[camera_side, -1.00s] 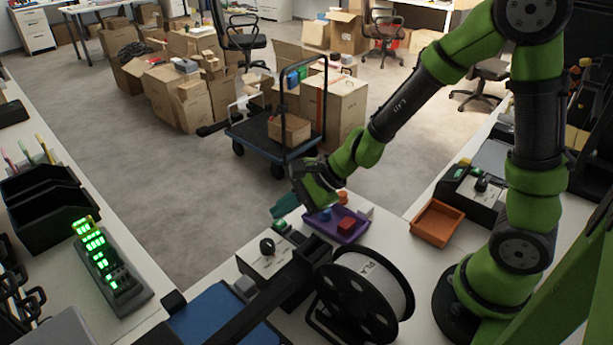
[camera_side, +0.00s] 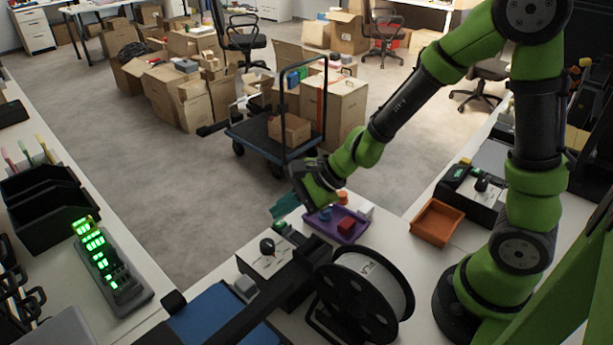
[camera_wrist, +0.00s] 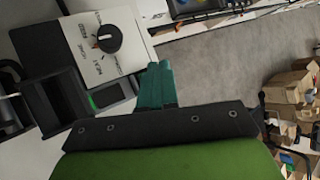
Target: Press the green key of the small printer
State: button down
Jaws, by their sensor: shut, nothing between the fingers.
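A small dark device with a green key (camera_side: 280,225) stands on the near bench, behind a white panel with a black knob; I take it for the small printer. In the wrist view the fingertips (camera_wrist: 157,68) lie to the right of the green key. Whether they touch anything cannot be told.
The knob panel (camera_side: 262,262) stands in front of the device. A purple tray (camera_side: 350,236) with small blocks is to its right, a filament spool (camera_side: 365,295) nearer. An orange tray (camera_side: 436,222) and another dark device with a green part (camera_side: 458,172) are farther right.

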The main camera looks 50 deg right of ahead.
jog(key=shift+f, duration=0.15)
dwell(0.4)
jog(key=shift+f, duration=0.3)
